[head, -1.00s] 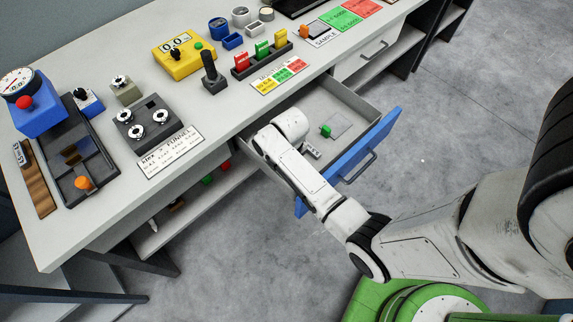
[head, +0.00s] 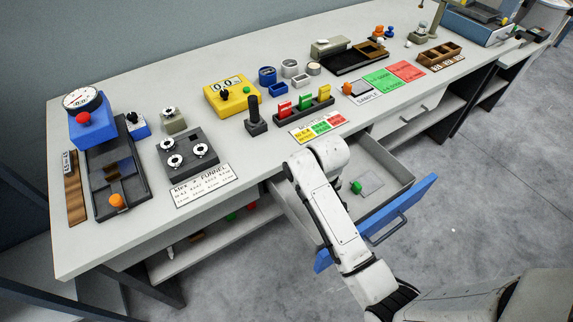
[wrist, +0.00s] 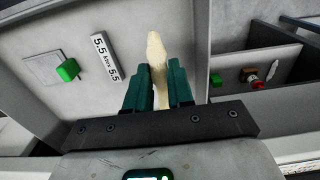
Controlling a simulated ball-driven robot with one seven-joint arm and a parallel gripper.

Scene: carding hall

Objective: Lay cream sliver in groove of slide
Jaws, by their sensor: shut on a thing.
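In the wrist view a cream sliver (wrist: 155,48) stands out between the green fingers of my gripper (wrist: 160,86), which is shut on it. Its lower part is partly hidden by the fingers. In the head view my wrist is over the open blue-fronted drawer (head: 404,162); it hides the gripper and sliver. A dark track (head: 101,163) at the table's left holds a sliding part with an orange knob (head: 117,201). I cannot tell for sure that this is the slide, and no groove is clear.
The drawer holds a grey plate with a green knob (head: 356,187) and a 5.5 ktex label (wrist: 105,58). A dark block with silver knobs (head: 186,155), a yellow meter (head: 231,96) and a black lever (head: 255,117) stand on the table. The front-left tabletop is clear.

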